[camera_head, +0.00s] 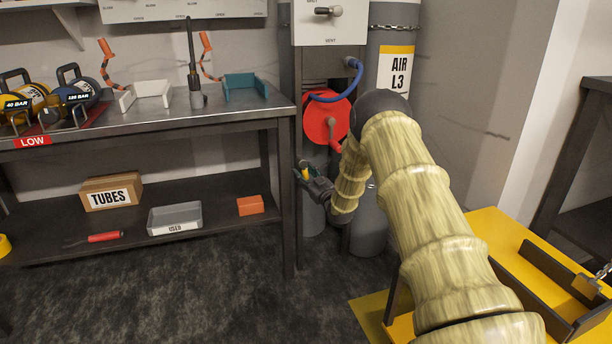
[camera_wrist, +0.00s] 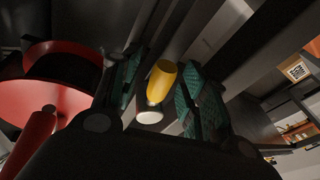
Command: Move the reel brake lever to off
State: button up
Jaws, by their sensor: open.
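The red hose reel (camera_head: 318,112) is mounted below the white panel, beside the grey cylinder marked AIR L3. It also fills the left of the wrist view (camera_wrist: 62,100), with its red crank handle at lower left. A yellow lever grip with a pale end (camera_wrist: 161,80), which looks like the brake lever, lies between my gripper's green finger pads. My gripper (camera_wrist: 163,68) is open around it, with gaps visible on both sides. In the head view my gripper (camera_head: 308,172) is low beside the reel, and only a bit of yellow shows there.
The metal bench (camera_head: 240,112) stands to the left, its right leg close to my gripper. Its lower shelf holds a TUBES box (camera_head: 110,193), a grey USED tray (camera_head: 175,218) and an orange block (camera_head: 250,205). A blue hose (camera_head: 352,75) loops above the reel. A yellow platform (camera_head: 485,235) is at lower right.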

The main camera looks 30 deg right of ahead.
jog(key=s+f, duration=0.2)
jog(key=s, duration=0.9)
jog(key=shift+s, duration=0.4)
jog(key=shift+f, duration=0.15)
